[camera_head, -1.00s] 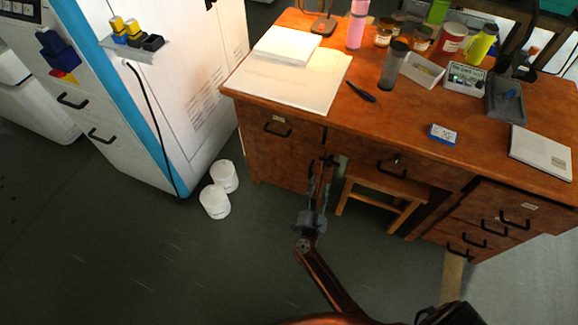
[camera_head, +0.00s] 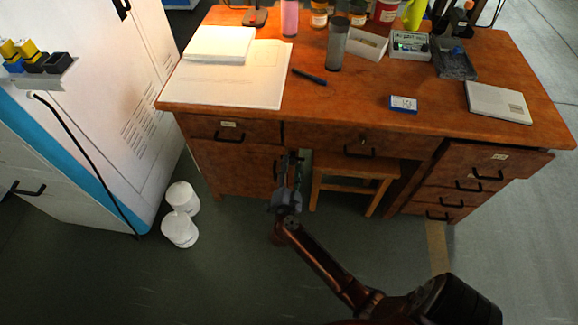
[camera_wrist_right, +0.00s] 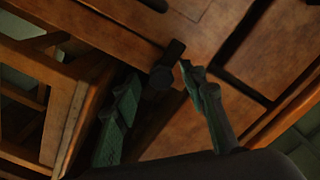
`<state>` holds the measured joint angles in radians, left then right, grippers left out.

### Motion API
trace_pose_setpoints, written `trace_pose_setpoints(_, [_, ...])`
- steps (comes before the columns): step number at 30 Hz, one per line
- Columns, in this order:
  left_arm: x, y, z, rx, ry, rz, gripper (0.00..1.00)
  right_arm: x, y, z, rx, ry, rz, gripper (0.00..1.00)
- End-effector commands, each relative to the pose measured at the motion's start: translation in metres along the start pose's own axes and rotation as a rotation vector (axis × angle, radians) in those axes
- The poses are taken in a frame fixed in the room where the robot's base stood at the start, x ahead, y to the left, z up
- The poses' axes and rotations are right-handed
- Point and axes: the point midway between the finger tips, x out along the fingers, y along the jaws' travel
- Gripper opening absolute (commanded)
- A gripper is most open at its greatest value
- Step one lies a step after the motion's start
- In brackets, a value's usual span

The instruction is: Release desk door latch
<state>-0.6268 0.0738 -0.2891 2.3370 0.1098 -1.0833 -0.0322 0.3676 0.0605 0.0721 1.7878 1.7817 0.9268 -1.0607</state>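The wooden desk (camera_head: 350,105) has a cabinet door (camera_head: 235,167) at its lower left, below a drawer. A small dark handle (camera_head: 276,170) stands at the door's right edge, partly hidden by my gripper. In the wrist view a black handle-like piece (camera_wrist_right: 168,62) juts from the wood, just beyond and between the fingertips. I cannot tell whether either finger touches it. My right gripper (camera_head: 295,158) is in front of this door edge. In the wrist view its green fingers (camera_wrist_right: 158,76) are apart with nothing gripped. My left gripper is not in view.
A wooden stool (camera_head: 350,170) stands under the desk, just right of my gripper. Two white tubs (camera_head: 180,228) are on the floor at left, by a white machine (camera_head: 90,90). Drawers (camera_head: 455,185) fill the desk's right side. The floor in front is clear.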

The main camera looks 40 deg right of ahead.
Motion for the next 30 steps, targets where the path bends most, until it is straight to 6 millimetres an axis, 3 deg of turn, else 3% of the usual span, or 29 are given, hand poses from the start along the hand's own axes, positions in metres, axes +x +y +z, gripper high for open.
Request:
trace_pose_setpoints(9, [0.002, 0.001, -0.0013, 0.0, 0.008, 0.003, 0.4, 0.0024, -0.0012, -0.0006, 0.001, 0.0, -0.001, 0.38])
trace_pose_setpoints(25, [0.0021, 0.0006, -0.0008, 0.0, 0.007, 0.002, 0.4, 0.002, -0.0006, -0.0001, 0.0, 0.0, -0.001, 0.02])
trace_pose_setpoints(30, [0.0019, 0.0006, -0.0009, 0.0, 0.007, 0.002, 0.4, 0.002, -0.0004, -0.0001, 0.002, 0.0, 0.0, 0.0])
